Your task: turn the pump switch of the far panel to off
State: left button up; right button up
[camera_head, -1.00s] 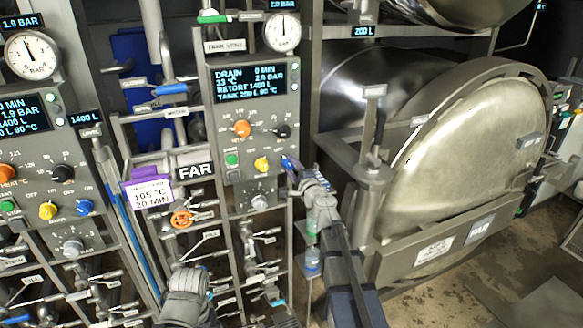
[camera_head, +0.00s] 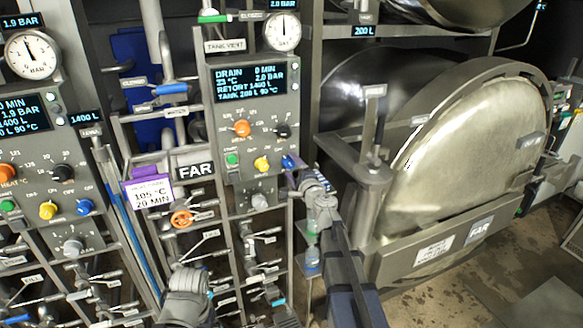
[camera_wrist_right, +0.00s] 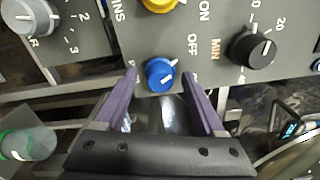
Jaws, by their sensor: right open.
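The blue knob (camera_head: 289,161) at the lower right of the far panel (camera_head: 229,130) looks like the pump switch; its own label is too blurred to read. In the right wrist view, the blue knob (camera_wrist_right: 160,73) has a white mark on its face, and the word OFF stands above and to its right. My right gripper (camera_wrist_right: 159,76) is open, with one purple finger on each side of the knob. I cannot tell whether the fingers touch it. In the head view my right gripper (camera_head: 297,173) is at the panel's lower right corner.
A yellow knob (camera_head: 262,163) and a black knob (camera_head: 281,131) are close to the blue one. A grey knob (camera_head: 259,201) is below. Pipes and valve handles fill the space under the panel. The large round retort door (camera_head: 475,150) stands to the right.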

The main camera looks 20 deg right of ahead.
jog(key=s, duration=0.7)
jog(key=shift+s+d, duration=0.15)
jog(key=shift+s, duration=0.15)
